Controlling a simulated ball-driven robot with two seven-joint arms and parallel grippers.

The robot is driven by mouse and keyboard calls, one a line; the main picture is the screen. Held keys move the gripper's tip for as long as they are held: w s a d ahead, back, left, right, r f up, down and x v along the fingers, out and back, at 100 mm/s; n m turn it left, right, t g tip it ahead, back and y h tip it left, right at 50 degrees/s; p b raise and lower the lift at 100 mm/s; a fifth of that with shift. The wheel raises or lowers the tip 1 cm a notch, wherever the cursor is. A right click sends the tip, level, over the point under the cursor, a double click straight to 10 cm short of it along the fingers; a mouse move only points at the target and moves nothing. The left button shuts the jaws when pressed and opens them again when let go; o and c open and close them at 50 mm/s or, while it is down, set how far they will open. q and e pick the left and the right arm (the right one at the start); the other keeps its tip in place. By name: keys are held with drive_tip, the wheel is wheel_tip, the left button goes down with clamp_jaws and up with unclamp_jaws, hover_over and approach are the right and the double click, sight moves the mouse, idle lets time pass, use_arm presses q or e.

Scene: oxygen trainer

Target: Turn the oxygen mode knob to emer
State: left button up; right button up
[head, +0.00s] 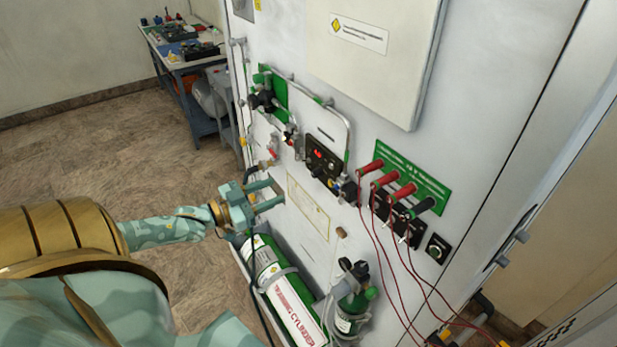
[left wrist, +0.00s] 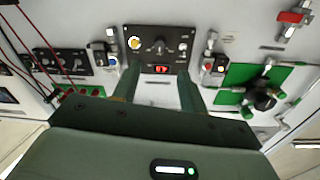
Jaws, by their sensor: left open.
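A black control panel (head: 323,163) with a red lit display and small dark knobs sits on the white trainer wall. In the left wrist view the panel (left wrist: 178,45) shows a dark central knob (left wrist: 160,46), a round yellow-white dial and the red display. The labels are too small to read, so I cannot tell the emer mark or the knob's setting. My left gripper (head: 281,194) is open and empty, pointing at the wall, left of and below the panel. In the left wrist view its two fingers (left wrist: 158,74) stand apart, below the knob in the picture. My right gripper is not in view.
A green plate with a black valve (head: 264,100) is up left of the panel. Red-handled plugs (head: 385,178) with hanging red wires are on the right. A green-and-white cylinder (head: 283,290) lies below my gripper. A workbench (head: 185,62) stands behind; the floor at left is clear.

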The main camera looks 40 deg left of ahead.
sight(312, 175)
use_arm(q)
drive_tip(key=x, duration=1.1)
drive_tip(key=shift+w+f, duration=0.1)
clamp_jaws()
